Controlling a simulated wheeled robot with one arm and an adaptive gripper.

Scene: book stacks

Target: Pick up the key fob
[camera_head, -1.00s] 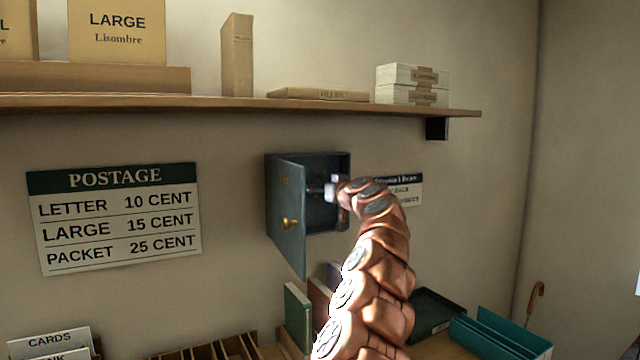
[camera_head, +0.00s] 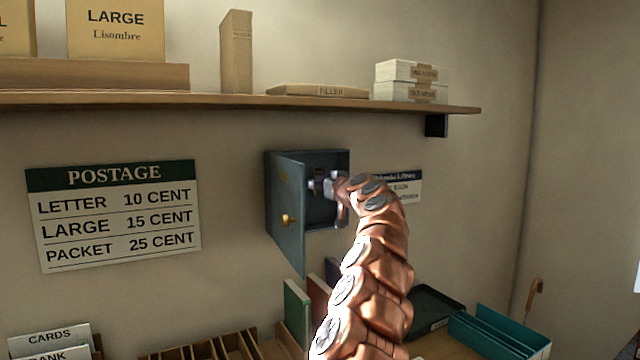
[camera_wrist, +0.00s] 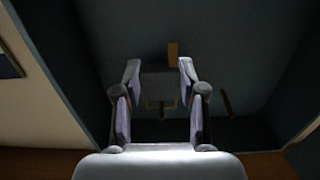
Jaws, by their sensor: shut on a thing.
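A small dark wall cabinet (camera_head: 327,161) hangs below the shelf with its door (camera_head: 287,215) swung open. My gripper (camera_head: 316,187) reaches into it from the right. In the wrist view, my gripper (camera_wrist: 159,76) has its fingertips shut on a dark grey block (camera_wrist: 160,84), which seems to be the key fob. Its details are lost in shadow. The head view does not show the held thing clearly.
A small brown piece (camera_wrist: 173,52) shows just beyond the fingertips, and a thin brown strip (camera_wrist: 226,103) lies to the right. The cabinet walls are close around my gripper. A wooden shelf (camera_head: 200,103) runs above, and upright books (camera_head: 297,310) stand below.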

